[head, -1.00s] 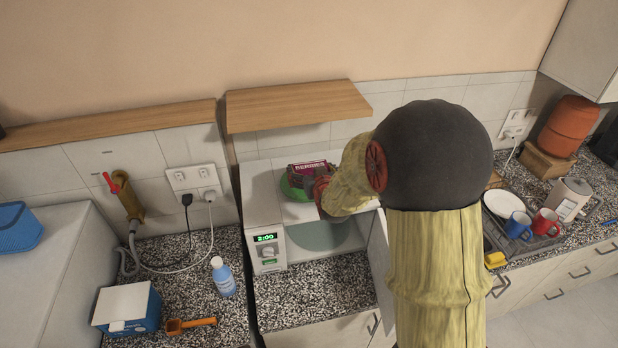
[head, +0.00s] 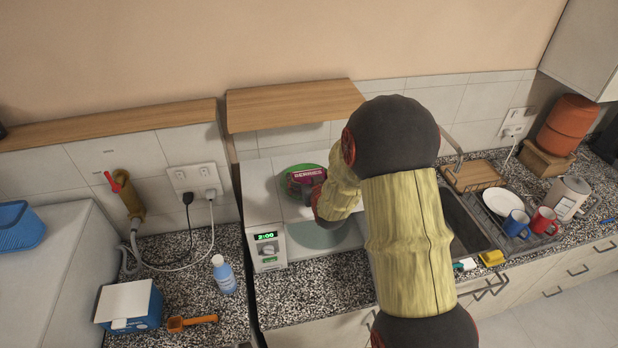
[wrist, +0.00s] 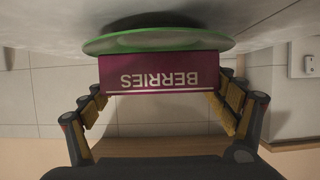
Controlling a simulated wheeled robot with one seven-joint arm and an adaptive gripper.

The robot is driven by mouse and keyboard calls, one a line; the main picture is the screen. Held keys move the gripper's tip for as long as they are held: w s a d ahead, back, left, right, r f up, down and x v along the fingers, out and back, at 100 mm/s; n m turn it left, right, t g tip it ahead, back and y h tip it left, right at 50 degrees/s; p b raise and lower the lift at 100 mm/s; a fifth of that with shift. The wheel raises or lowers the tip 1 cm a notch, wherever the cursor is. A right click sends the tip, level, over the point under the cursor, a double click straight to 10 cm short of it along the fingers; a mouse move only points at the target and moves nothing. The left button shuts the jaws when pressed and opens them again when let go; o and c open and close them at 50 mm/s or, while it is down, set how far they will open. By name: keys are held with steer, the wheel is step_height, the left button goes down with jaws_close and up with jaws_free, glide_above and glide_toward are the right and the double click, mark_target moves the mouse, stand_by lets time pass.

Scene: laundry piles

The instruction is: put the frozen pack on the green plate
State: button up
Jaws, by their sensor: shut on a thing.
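The frozen pack, a dark purple box lettered BERRIES (head: 303,177), is at the green plate (head: 294,191) on top of the white microwave (head: 262,203). In the wrist view the pack (wrist: 160,77) appears upside down against the green plate (wrist: 100,45), within its width. It looks level and at or very near the plate's surface; I cannot tell whether it bears on it. My gripper (wrist: 163,88) is shut on the pack, one finger at each end. In the head view my arm mostly hides the gripper.
A wooden shelf (head: 292,105) is on the wall behind the microwave. The microwave's front looks open, and my arm covers its right side. A sink (head: 462,222) and rack with a white plate (head: 503,202) and mugs lie right. A blue bottle (head: 223,276) stands left.

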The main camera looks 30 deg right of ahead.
steer(key=shift+f+b, duration=0.45)
steer(key=shift+b, duration=0.15)
steer(key=o, duration=1.2)
steer(key=shift+o, duration=0.5)
